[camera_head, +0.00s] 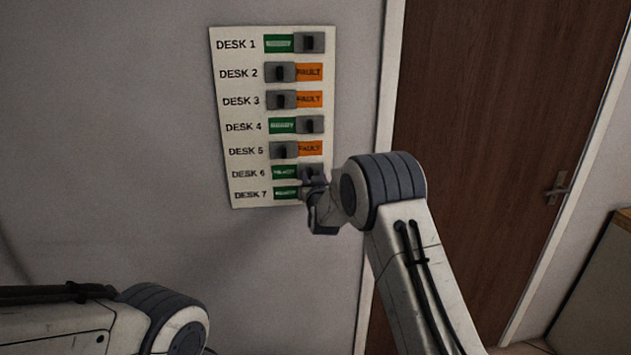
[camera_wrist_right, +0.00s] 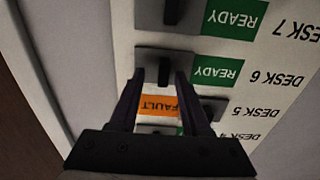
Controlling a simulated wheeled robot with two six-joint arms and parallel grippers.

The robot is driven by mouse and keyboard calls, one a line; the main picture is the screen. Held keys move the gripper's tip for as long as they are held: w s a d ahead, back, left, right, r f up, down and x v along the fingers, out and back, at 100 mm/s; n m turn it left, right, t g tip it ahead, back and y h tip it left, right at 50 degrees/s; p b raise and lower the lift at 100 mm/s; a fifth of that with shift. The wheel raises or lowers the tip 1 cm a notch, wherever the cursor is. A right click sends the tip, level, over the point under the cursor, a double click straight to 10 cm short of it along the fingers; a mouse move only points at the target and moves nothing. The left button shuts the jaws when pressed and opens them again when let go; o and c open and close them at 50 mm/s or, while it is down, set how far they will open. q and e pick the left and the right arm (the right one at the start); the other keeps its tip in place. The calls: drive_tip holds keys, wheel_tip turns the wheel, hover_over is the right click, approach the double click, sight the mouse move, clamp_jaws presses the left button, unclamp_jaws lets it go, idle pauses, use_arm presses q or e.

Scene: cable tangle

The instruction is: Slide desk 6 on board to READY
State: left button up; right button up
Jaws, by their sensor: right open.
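The white board (camera_head: 218,120) on the wall has rows from DESK 1 to DESK 7. In the desk 6 row, the green READY label (camera_head: 284,172) shows at the left, and the grey slider (camera_head: 311,170) sits at the right end, over where other rows show FAULT. The right wrist view sees the board upside down, with the desk 6 slider's dark knob (camera_wrist_right: 165,71) at the fingertips. My right gripper (camera_head: 316,184) is open, its two fingertips (camera_wrist_right: 158,82) on either side of the knob; contact cannot be told. My left gripper is out of view.
Desks 1, 4 and 7 show READY; desks 2, 3 and 5 show orange FAULT (camera_head: 309,72). The desk 5 slider (camera_wrist_right: 214,108) and desk 7 row lie close beside my right gripper. A brown door (camera_head: 490,130) stands to the right.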

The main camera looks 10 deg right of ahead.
drive_tip(key=s+a+b, duration=0.1)
drive_tip(key=s+b, duration=0.2)
drive_tip(key=s, duration=0.7)
drive_tip(key=shift+s+a, duration=0.15)
